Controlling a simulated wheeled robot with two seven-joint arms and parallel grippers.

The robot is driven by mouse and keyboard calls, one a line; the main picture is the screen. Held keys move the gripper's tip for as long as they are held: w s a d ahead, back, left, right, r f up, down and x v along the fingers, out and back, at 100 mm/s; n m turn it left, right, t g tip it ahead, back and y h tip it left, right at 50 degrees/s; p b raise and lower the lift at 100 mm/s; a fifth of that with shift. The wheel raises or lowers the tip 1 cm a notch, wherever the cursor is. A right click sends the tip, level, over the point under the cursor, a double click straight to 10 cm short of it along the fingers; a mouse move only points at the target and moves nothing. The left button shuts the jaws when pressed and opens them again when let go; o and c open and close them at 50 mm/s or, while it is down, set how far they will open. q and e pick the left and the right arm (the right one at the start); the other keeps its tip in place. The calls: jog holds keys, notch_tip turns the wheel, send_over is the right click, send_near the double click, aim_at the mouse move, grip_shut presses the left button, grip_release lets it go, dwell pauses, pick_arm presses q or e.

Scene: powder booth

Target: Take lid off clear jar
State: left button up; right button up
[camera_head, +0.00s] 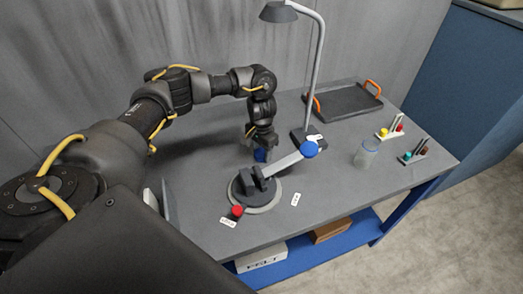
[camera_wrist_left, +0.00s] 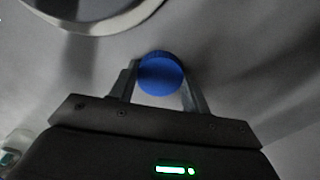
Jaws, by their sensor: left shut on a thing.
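My left gripper (camera_head: 260,153) points down over the table, behind the round-based lever device. It is shut on a round blue lid (camera_wrist_left: 161,74), which sits between the two fingers in the left wrist view. In the head view the lid (camera_head: 260,156) shows only as a small blue patch at the fingertips. The clear jar (camera_head: 366,152) stands upright on the right part of the table, apart from the gripper, with no lid visible on it. My right gripper is not in view.
The lever device has a round base (camera_head: 265,207), a pale arm and a blue knob (camera_head: 309,149). A red knob (camera_head: 237,211) is beside it. A lamp (camera_head: 318,60), a dark tray (camera_head: 345,103) and small racks (camera_head: 390,132) stand farther back or right. The front right table is clear.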

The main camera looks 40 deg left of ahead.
aim_at(262, 153)
pick_arm(q)
jog(key=o, duration=1.1)
notch_tip(262, 153, up, 12)
jog(key=shift+r+p, duration=0.15)
jog(key=shift+p, duration=0.45)
